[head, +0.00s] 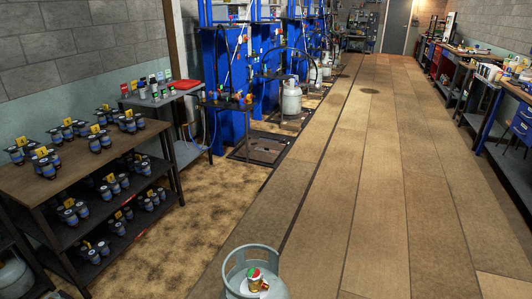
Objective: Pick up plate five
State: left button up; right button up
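Small yellow plates stand among dark canisters with blue bands on the shelf unit at the left. One yellow plate (32,141) is at the near left of the wooden top, another (67,121) is in the middle, and another (129,112) is near the right end. More stand on the lower shelves, such as one yellow plate (111,177) on the middle shelf. Their markings are too small to read, so I cannot tell which is plate five. Neither of my grippers is in view.
The shelf unit (95,165) has a wooden top and dark lower shelves. A grey gas cylinder (238,284) stands at the bottom centre. Blue machines (222,80) line the left side. Workbenches (517,91) line the right. The plank floor (375,190) between is clear.

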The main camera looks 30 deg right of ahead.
aim_at(266, 150)
jog(key=z, duration=0.65)
jog(key=i+l+z, duration=0.35)
jog(key=l, duration=0.4)
jog(key=i+l+z, duration=0.35)
jog(key=l, duration=0.4)
jog(key=i+l+z, duration=0.4)
jog(key=i+l, duration=0.25)
jog(key=i, duration=0.7)
jog(key=i+l, duration=0.1)
jog(key=i, duration=0.7)
jog(key=i+l+u, duration=0.1)
jog(key=i, duration=0.7)
jog(key=i+j+u, duration=0.45)
jog(key=i, duration=0.45)
jog(key=i+u, duration=0.4)
jog(key=i, duration=0.55)
jog(key=i+l+u, duration=0.3)
jog(key=i+u, duration=0.15)
jog(key=i, duration=0.45)
